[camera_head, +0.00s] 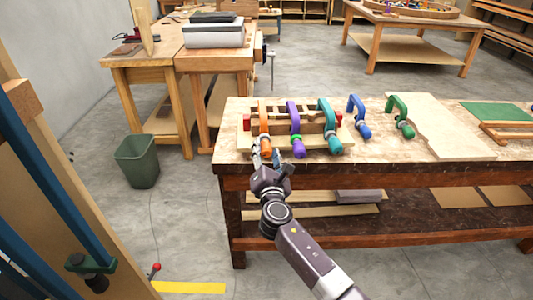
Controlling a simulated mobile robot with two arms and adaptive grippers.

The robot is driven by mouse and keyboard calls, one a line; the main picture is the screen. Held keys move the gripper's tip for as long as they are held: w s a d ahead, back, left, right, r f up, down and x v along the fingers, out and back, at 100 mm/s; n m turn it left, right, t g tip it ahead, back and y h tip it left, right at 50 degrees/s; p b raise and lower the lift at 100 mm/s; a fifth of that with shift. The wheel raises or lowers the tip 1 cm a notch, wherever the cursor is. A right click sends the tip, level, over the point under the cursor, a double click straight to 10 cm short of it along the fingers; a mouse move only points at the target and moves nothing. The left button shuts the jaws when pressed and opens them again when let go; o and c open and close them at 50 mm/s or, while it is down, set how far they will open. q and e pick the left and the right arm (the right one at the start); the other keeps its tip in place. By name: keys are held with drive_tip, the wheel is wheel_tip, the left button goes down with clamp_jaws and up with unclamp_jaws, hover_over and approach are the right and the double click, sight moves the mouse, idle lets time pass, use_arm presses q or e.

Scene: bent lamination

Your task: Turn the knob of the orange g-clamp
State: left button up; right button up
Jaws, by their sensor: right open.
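The orange g-clamp (264,118) is the leftmost of several clamps at the front of the wooden workbench. It stands upright on the bent lamination form (308,116), with its knob at the lower front end. My right gripper (266,160) comes up from the front and is at the lower end of the orange g-clamp, close to its knob. The gripper is open; its fingers partly hide the knob, and I cannot tell whether they touch it. My left gripper is not in view.
A purple clamp (293,117) and a teal clamp (327,118) stand just right of the orange one. Blue (359,115) and green (401,113) clamps are farther right on the workbench (226,150). A green bin (138,160) stands on the floor at left.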

drive_tip(key=shift+s, duration=0.15)
drive_tip(key=s, duration=1.1)
drive_tip(key=shift+s+d, duration=0.35)
drive_tip(key=shift+d, duration=0.1)
